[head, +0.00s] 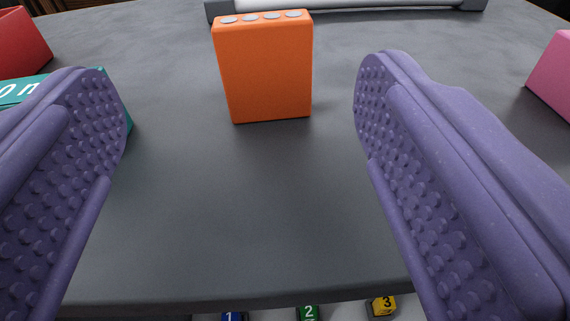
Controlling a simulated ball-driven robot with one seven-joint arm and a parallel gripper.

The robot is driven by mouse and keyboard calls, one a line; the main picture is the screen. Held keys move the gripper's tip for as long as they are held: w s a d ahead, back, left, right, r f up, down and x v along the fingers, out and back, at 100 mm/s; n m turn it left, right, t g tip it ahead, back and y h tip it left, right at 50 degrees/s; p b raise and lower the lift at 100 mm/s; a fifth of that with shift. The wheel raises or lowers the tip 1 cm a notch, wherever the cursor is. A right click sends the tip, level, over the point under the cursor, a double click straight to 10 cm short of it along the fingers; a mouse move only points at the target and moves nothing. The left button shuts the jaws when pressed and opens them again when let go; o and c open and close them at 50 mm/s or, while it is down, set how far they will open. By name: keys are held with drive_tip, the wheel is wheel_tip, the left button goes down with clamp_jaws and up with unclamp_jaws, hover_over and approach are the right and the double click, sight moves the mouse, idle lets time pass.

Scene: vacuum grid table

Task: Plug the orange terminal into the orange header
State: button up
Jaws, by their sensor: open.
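An orange block (266,72) with several silver round studs along its top edge stands upright on the dark grey table, ahead of my gripper and a little left of centre. It looks like the orange terminal, though I cannot be sure it is not the header. My gripper (242,95) has two purple fingers with bumpy pads, spread wide apart. The block shows in the gap between them, beyond the fingers, and neither finger appears to touch it. No second orange piece shows.
A teal block (116,95) with white lettering is partly hidden behind the left finger. A red block (20,42) is at upper left, a pink block (552,75) at the right edge. A grey-ended bar (350,8) lies at the back. Numbered blue, green and yellow pieces (308,312) sit below the near table edge.

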sight(263, 37)
drive_tip(key=shift+s+f+n+t, duration=0.3)
drive_tip(key=shift+s, duration=0.25)
drive_tip(key=shift+w+d+r, duration=0.1)
drive_tip(key=shift+w, duration=0.1)
drive_tip(key=w, duration=0.4)
drive_tip(key=w+p, duration=0.1)
drive_tip(key=w, duration=0.2)
drive_tip(key=shift+d, duration=0.4)
drive_tip(key=c, duration=1.1)
